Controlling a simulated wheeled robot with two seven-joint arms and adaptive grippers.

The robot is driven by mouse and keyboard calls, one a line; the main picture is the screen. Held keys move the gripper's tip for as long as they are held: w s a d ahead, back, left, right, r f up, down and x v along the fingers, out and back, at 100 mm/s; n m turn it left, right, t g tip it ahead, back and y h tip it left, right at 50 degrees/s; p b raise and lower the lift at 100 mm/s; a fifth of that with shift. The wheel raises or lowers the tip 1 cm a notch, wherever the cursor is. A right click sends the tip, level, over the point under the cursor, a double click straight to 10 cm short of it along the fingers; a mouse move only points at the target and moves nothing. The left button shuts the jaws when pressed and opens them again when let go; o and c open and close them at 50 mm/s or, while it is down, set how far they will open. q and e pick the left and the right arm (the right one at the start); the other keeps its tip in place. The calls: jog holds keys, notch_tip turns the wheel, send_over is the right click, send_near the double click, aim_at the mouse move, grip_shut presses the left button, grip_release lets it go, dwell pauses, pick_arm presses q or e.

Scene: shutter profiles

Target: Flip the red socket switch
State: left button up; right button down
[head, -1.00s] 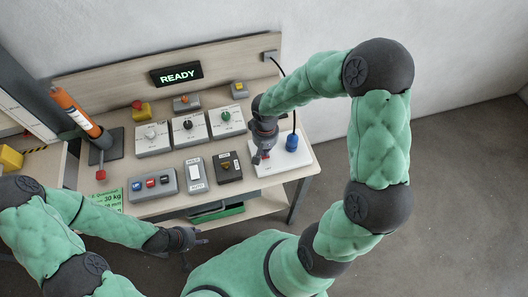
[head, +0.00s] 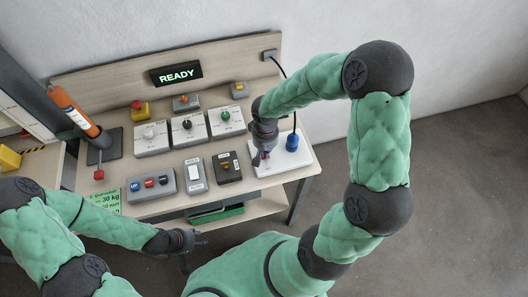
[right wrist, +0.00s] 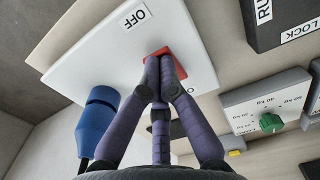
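The red socket switch (right wrist: 166,56) is on a white socket panel (right wrist: 85,62), with the word OFF printed beside it. In the right wrist view my right gripper (right wrist: 158,82) has its fingertips together at the switch, covering part of it. They look very close to it or touching; I cannot tell which, nor the switch's tilt. In the head view my right gripper (head: 260,158) is over the left part of the white panel (head: 300,163) and mostly hides the switch. My left gripper (head: 190,245) is in front of the table with its fingers spread and empty.
A blue plug (head: 292,142) with a black cable stands on the panel, right of my right gripper. A dark lock box (head: 228,176) and a green-knob dial box (head: 226,127) are to the left. The READY display (head: 177,74) is on the backboard.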

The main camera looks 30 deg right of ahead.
pick_arm(q)
jog(key=shift+f, duration=0.2)
pick_arm(e)
jog(key=shift+f, duration=0.2)
pick_arm(q)
jog(key=shift+r, duration=0.15)
pick_arm(e)
jog(key=shift+r, duration=0.15)
jog(key=shift+r+p, duration=2.35)
jog(key=shift+r, duration=1.1)
pick_arm(q)
notch_tip(320, 180, up, 5)
jog(key=shift+f, duration=0.2)
pick_arm(e)
jog(key=shift+f, duration=0.1)
